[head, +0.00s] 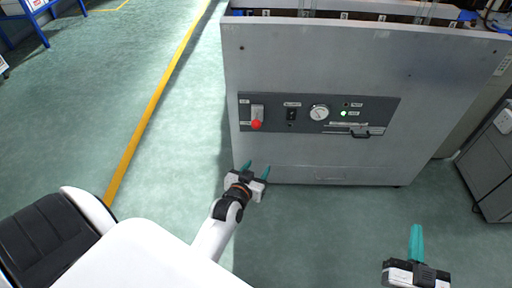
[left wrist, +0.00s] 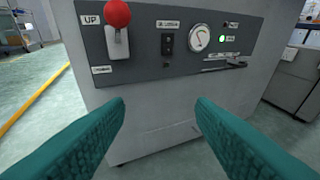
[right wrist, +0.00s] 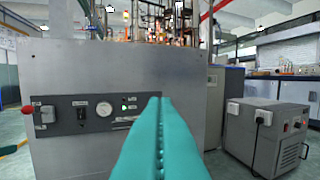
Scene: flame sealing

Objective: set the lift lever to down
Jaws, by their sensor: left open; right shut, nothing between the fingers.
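The lift lever has a red knob (head: 256,124) on a pale plate at the left end of the dark control panel (head: 380,108). In the left wrist view the red knob (left wrist: 117,13) is beside the UP label (left wrist: 90,19), above a lower label too small to read. It also shows in the right wrist view (right wrist: 28,109). My left gripper (head: 256,169) is open and empty, below the lever and apart from it. Its fingers (left wrist: 160,115) point toward the cabinet. My right gripper (head: 416,230) is shut and empty, at the lower right.
A grey unit (right wrist: 268,135) stands to the right. Floor left of the cabinet is clear.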

